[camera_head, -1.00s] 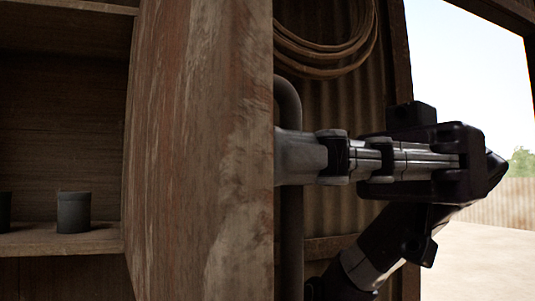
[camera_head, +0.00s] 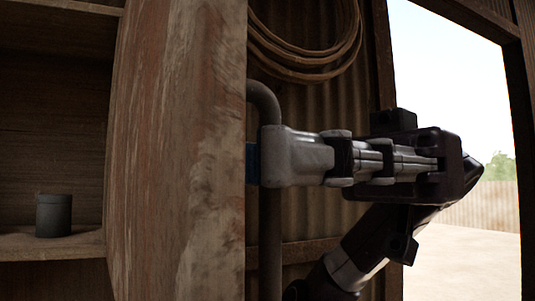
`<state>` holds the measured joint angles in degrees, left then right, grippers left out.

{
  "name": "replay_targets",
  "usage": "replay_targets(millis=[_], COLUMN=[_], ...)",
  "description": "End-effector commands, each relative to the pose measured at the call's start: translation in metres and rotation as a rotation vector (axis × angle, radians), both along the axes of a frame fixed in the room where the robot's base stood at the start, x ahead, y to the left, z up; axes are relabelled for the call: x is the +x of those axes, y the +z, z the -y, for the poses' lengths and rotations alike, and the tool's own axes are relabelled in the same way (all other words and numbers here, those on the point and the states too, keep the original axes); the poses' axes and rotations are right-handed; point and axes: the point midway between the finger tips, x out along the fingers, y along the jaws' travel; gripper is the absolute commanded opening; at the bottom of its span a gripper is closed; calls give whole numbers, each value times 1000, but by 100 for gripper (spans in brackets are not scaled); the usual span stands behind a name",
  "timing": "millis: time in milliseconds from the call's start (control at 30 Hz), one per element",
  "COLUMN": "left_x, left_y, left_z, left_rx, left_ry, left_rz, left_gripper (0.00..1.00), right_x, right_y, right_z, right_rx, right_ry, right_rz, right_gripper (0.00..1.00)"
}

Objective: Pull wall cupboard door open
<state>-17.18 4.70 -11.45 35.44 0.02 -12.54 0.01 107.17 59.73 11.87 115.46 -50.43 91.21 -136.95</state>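The cupboard door (camera_head: 175,150) is a worn wooden panel that stands swung out, with the cupboard's inside visible to its left. My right gripper (camera_head: 268,158) is at the door's right edge, on the far side of the panel. Its grey finger shows side-on, and a small blue patch shows between it and the door edge. A dark curved bar (camera_head: 268,103) runs down behind the finger; I cannot tell whether it is the handle or a pipe. Any grip is hidden. My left gripper is not in view.
A dark grey can (camera_head: 53,215) stands on the cupboard's shelf (camera_head: 50,245). A coiled rope (camera_head: 300,62) hangs on the corrugated wall (camera_head: 310,105) behind my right gripper. A bright opening to the outside is at the right.

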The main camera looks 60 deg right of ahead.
Motion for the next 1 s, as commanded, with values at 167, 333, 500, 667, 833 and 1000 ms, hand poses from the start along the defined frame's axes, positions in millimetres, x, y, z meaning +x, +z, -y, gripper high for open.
replay_targets(millis=[167,333,500,667,833,1000], left_x=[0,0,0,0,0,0], left_y=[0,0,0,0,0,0], left_z=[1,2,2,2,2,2], left_rx=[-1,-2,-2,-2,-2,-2], left_ry=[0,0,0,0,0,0], left_rz=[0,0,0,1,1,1], left_gripper=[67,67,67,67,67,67], right_x=[-16,-32,-44,-48,-48,-48], right_y=[1,1,1,0,0,0], right_z=[31,65,88,98,100,99], right_rx=[6,5,5,4,1,2], right_ry=[1,1,2,1,1,1], right_rz=[2,3,1,2,2,1], right_gripper=[25,25,25,25,25,25])
